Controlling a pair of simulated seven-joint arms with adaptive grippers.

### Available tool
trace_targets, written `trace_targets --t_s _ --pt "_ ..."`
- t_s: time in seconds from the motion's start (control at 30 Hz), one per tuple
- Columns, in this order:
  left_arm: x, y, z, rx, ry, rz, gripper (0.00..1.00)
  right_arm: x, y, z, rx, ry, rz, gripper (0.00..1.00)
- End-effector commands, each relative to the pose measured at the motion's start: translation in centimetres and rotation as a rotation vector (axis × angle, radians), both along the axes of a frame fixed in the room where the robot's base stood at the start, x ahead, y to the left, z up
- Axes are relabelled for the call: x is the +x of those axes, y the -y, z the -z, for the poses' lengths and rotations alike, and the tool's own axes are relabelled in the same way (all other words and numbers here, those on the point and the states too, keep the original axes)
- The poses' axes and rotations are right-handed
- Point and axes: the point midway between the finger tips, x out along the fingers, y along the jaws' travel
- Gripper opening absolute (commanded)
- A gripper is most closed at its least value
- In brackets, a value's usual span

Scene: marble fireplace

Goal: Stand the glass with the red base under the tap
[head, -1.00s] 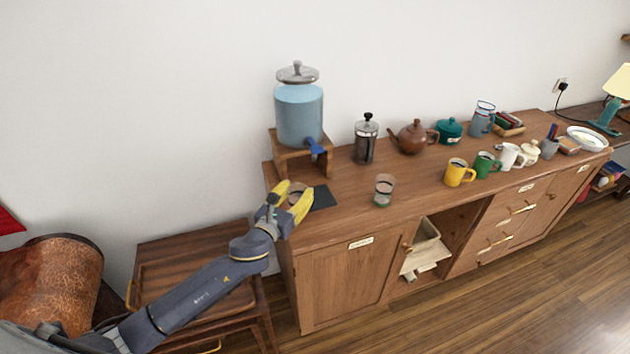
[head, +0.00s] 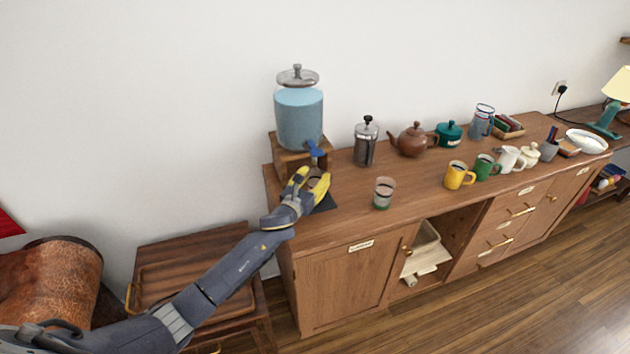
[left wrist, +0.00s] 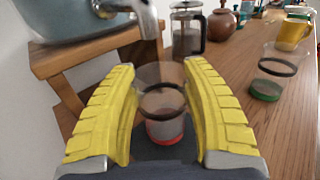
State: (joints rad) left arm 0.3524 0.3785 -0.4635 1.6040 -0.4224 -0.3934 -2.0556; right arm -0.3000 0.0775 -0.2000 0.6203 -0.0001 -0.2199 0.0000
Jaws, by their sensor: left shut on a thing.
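My left gripper (head: 309,183) is shut on the glass with the red base, in front of the dispenser's stand. In the left wrist view the clear glass (left wrist: 162,104) is upright between the yellow fingers, its red base at the bottom. The fingers mostly hide it in the head view. My right gripper is not in view.
A glass with a green base (head: 384,193) stands to the right on the sideboard (head: 345,222). A French press (head: 365,142) stands behind it, right of the wooden stand (head: 291,160). Teapots and mugs are farther right.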

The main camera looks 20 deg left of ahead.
Motion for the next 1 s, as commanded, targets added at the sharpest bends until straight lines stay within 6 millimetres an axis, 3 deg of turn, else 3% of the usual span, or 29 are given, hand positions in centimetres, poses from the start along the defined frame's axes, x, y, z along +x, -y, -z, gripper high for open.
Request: trace_targets --t_s 0.17,0.57,0.6,0.8,1.0 --pt "0.0 0.0 1.2 0.000 0.001 -0.001 0.01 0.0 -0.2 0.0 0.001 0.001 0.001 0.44" --pt "0.0 0.0 1.4 0.001 0.003 0.000 0.01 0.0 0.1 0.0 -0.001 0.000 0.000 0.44" --pt "0.0 0.0 1.5 0.001 0.002 0.000 0.51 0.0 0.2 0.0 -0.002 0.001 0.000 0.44" --pt "0.0 0.0 1.5 0.001 0.002 0.000 0.71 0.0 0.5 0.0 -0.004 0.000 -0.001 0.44" --pt "0.0 0.0 1.5 0.001 0.002 -0.001 0.71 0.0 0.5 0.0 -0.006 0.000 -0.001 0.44"
